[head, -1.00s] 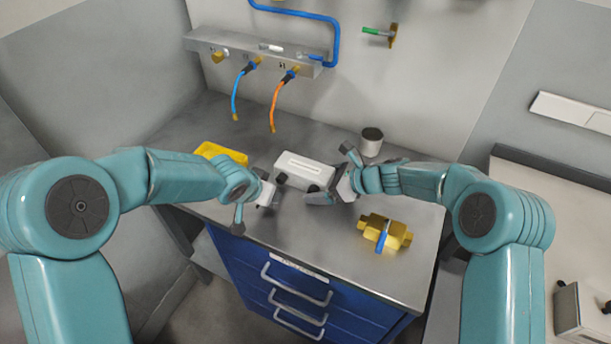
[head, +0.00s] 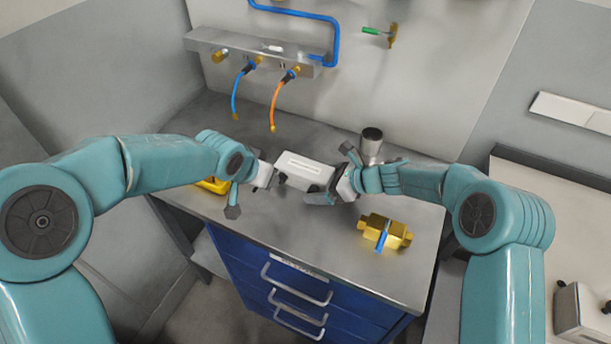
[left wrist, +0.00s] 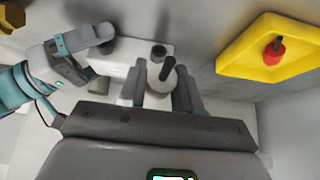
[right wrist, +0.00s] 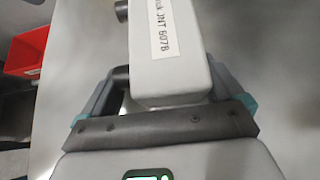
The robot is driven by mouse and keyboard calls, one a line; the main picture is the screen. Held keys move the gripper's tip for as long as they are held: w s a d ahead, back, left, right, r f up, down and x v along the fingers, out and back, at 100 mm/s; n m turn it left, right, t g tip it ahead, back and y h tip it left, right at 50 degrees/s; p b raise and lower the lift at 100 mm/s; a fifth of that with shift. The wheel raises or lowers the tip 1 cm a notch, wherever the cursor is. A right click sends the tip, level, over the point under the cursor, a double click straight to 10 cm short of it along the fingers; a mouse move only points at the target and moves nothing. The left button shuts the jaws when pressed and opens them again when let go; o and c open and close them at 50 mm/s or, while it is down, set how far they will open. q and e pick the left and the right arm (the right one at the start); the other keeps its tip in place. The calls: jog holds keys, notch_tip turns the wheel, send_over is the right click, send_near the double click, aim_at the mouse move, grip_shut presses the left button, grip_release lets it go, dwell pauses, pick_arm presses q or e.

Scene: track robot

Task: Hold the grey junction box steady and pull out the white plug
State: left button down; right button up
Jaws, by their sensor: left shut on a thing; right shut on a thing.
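The grey junction box (head: 308,168), pale with a white label, is over the metal bench top between my two grippers. My right gripper (head: 338,186) is shut on its right end. In the right wrist view the box (right wrist: 178,70) sits between the fingers, its label reading JNT 607B. My left gripper (head: 268,178) is at the box's left end. In the left wrist view its fingers are either side of the white plug (left wrist: 159,97), a round pale body with a dark stem, and are shut on it. I cannot tell whether the plug is still seated.
A yellow tray (left wrist: 229,64) holding a red and black part lies beside my left gripper. A brass fitting with a blue handle (head: 384,232) lies front right. A metal cup (head: 371,146) stands behind my right gripper. Blue and orange hoses (head: 276,104) hang behind.

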jog(key=o, duration=0.8)
jog(key=v, duration=1.2)
jog(key=shift+s, duration=0.1)
